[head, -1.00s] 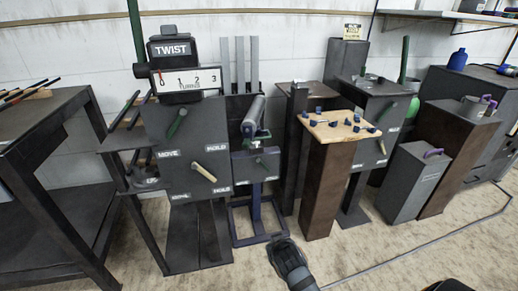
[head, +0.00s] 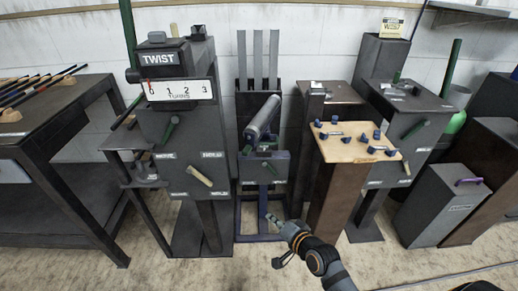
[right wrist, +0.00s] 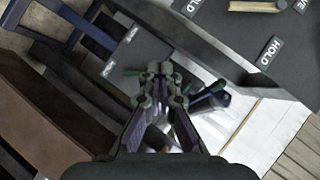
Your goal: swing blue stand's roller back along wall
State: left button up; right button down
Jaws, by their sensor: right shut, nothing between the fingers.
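The blue stand (head: 279,210) has a blue frame on the floor and a small dark panel at mid height. Its grey roller (head: 263,117) sits above the panel, tilted, with its upper end leaning right. Three grey upright slats (head: 258,60) stand behind it against the wall. My right gripper (head: 270,217) is shut and empty, low in front of the stand's panel. In the right wrist view the shut fingers (right wrist: 157,72) point toward a dark labelled panel (right wrist: 130,48). My left gripper is out of view.
The TWIST stand (head: 185,150) with handles is close on the left. A brown pedestal (head: 335,190) with a wooden board (head: 345,150) of blue pieces is close on the right. A dark table (head: 40,130) is far left. Open floor lies in front.

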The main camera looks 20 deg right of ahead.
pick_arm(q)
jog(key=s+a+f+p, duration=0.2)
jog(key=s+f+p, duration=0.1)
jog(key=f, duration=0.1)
pick_arm(e)
jog(key=w+d+r+m+t+h, duration=0.1)
jog(key=w+d+r+m+t, duration=0.15)
jog(key=r, duration=0.35)
jog(key=w+d+r+m+t, duration=0.1)
jog(key=w+r+m+t, duration=0.1)
jog(key=w+r+m, duration=0.3)
jog(key=b, duration=0.3)
send_near(250, 150)
jog(key=w+d, duration=0.2)
jog(key=w, duration=0.1)
jog(key=shift+w+a+n+t, duration=0.25)
jog(key=shift+w+a, duration=0.75)
jog(key=shift+a, duration=0.1)
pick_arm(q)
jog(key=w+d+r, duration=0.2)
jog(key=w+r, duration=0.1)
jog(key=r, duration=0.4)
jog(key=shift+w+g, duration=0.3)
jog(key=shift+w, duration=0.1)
pick_arm(e)
jog(key=shift+w+a, duration=0.25)
jog(key=shift+a, duration=0.1)
